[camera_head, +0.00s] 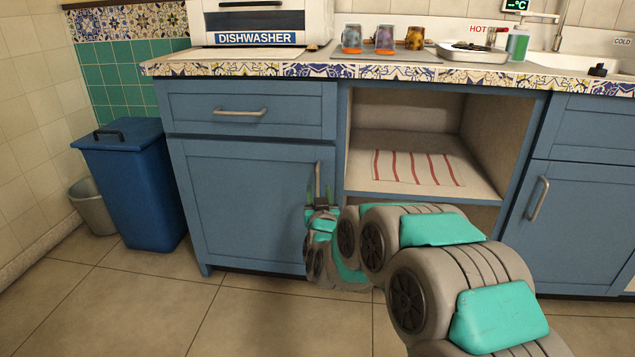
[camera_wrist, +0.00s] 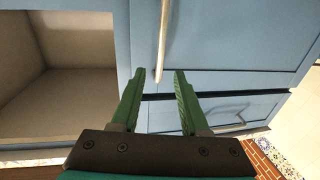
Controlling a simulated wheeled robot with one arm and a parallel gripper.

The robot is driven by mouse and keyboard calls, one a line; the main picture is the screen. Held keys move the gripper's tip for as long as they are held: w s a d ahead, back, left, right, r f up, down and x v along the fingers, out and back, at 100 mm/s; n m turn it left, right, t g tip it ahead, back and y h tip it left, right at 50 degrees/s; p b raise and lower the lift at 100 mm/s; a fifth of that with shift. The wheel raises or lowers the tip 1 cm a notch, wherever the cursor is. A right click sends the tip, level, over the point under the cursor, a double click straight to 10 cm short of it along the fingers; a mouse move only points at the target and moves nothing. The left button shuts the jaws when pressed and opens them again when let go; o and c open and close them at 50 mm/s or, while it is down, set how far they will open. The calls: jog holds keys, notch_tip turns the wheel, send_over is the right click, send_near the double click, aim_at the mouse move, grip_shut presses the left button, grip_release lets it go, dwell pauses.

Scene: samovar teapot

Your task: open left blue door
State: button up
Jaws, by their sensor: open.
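The left blue door (camera_head: 240,205) is closed, below a drawer, in the head view. Its upright metal handle (camera_head: 318,175) is near its right edge. The handle also shows in the wrist view (camera_wrist: 164,35), running down to between the fingertips. My gripper (camera_head: 320,196) is at the handle's lower part in the head view. Its two green fingers (camera_wrist: 160,73) are apart, one on each side of the handle's near end in the wrist view. I cannot tell whether they touch it or how deep it sits between them. My arm hides the door's lower right corner.
An open shelf (camera_head: 365,175) with a striped cloth (camera_head: 415,168) is right of the door. A drawer (camera_head: 250,108) with a handle is above it. A blue bin (camera_head: 135,190) and a grey bucket (camera_head: 92,208) stand at left. Tiled floor (camera_head: 150,300) in front is clear.

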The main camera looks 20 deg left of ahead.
aim_at(318, 181)
jog(key=x, duration=0.6)
jog(key=shift+f, duration=0.1)
jog(key=shift+w+a, duration=0.15)
jog(key=shift+w, duration=0.3)
jog(key=shift+c, duration=0.2)
grip_shut()
dwell(0.8)
